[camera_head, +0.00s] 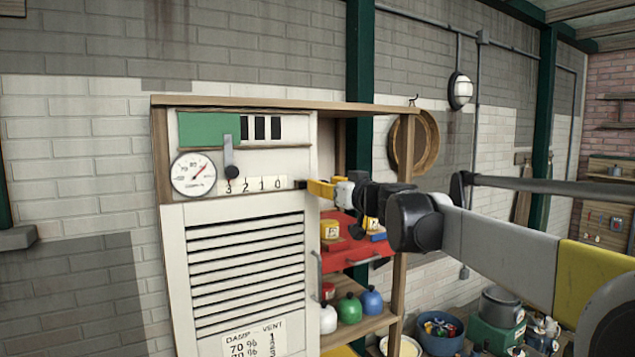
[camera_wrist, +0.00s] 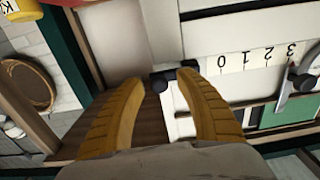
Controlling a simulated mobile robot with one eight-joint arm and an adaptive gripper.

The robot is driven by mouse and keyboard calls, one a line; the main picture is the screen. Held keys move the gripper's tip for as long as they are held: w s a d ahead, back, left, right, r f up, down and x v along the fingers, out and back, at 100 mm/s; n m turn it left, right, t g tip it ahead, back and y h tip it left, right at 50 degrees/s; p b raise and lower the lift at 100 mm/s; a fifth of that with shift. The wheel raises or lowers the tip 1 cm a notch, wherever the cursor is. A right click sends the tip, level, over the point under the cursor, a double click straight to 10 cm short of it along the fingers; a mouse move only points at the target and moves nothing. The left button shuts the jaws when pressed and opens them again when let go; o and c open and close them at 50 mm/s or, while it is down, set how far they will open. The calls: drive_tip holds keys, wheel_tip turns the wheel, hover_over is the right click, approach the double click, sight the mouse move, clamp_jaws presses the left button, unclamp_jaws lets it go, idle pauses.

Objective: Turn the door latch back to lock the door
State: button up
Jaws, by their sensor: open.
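The white louvered door (camera_head: 195,235) appears shut in the wooden cabinet's front. A small dark latch (camera_head: 300,184) sits near the door's upper right corner, beside the number strip. My gripper (camera_head: 317,187) has yellow fingers and reaches in from the right, its tips close to the latch. In the wrist view, my gripper (camera_wrist: 162,79) is open. The dark latch (camera_wrist: 172,81) lies at the fingertips, partly behind the right finger. I cannot tell whether the fingers touch it, nor its exact angle.
A gauge (camera_head: 193,174), a lever (camera_head: 231,160) and a green panel (camera_head: 207,129) are above the door. Open shelves right of it hold a red tray (camera_head: 345,262) and coloured bottles (camera_head: 349,309). A door handle (camera_head: 318,275) projects below my gripper.

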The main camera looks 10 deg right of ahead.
sight(302, 204)
clamp_jaws()
drive_tip(key=shift+f, duration=0.15)
drive_tip(key=m+b, duration=0.1)
drive_tip(key=f+m+b, duration=0.1)
drive_tip(key=m, duration=0.1)
drive_tip(key=shift+f+m, duration=0.25)
drive_tip(key=shift+m, duration=0.05)
drive_tip(key=f+m+b, duration=0.1)
drive_tip(key=m, duration=0.2)
drive_tip(key=a+f+m+b, duration=0.1)
drive_tip(key=m, duration=0.2)
drive_tip(key=a+f+m+b, duration=0.1)
drive_tip(key=m, duration=0.2)
drive_tip(key=shift+s+a, duration=0.2)
drive_tip(key=shift+s, duration=0.15)
drive_tip(key=shift+s+a+f+m+b, duration=0.15)
drive_tip(key=shift+a+m+b, duration=0.25)
drive_tip(key=shift+m, duration=0.95)
drive_tip(key=shift+s+a+f+m+b, duration=0.15)
drive_tip(key=shift+a+m, duration=0.4)
drive_tip(key=shift+m, duration=0.8)
drive_tip(key=shift+r, duration=0.1)
